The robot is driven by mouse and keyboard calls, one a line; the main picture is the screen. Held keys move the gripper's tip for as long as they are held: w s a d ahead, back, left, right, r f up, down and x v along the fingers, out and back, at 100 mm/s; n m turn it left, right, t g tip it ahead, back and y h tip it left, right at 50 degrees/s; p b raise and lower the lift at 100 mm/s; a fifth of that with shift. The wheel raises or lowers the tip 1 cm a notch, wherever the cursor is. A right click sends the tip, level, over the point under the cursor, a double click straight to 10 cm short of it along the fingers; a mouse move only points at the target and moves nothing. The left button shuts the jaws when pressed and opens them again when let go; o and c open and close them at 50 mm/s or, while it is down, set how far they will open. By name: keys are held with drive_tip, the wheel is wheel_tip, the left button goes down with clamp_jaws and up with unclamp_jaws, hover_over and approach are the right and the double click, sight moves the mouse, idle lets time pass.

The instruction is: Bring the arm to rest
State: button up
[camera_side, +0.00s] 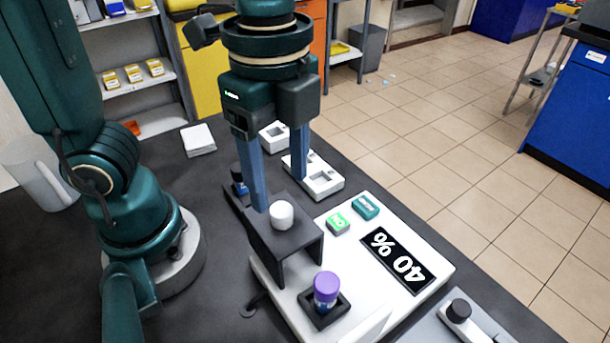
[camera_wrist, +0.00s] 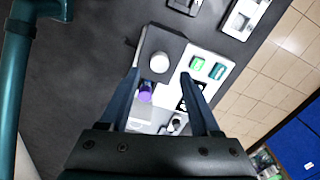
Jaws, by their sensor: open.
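My gripper (camera_side: 278,172) points down over the bench, its two blue fingers wide apart with nothing between them. In the side view the fingers are above and behind a dark grey stand (camera_side: 292,240). A white round cap (camera_side: 282,214) sits on top of this stand. In the wrist view my gripper (camera_wrist: 160,75) is open, and the white cap (camera_wrist: 160,62) shows between and beyond the fingertips. I cannot tell the exact height of the fingertips above the stand.
White trays (camera_side: 315,179) lie behind. Dark bench (camera_side: 222,270) is free at left.

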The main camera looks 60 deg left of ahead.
drive_tip(key=shift+r, duration=0.45)
drive_tip(key=shift+w+a+r, duration=0.1)
drive_tip(key=shift+a, duration=0.05)
drive_tip(key=a+f+n+t, duration=0.2)
drive_tip(key=a+n+t, duration=0.3)
drive_tip(key=n, duration=1)
drive_tip(key=a, duration=0.3)
drive_tip(key=shift+t, duration=0.3)
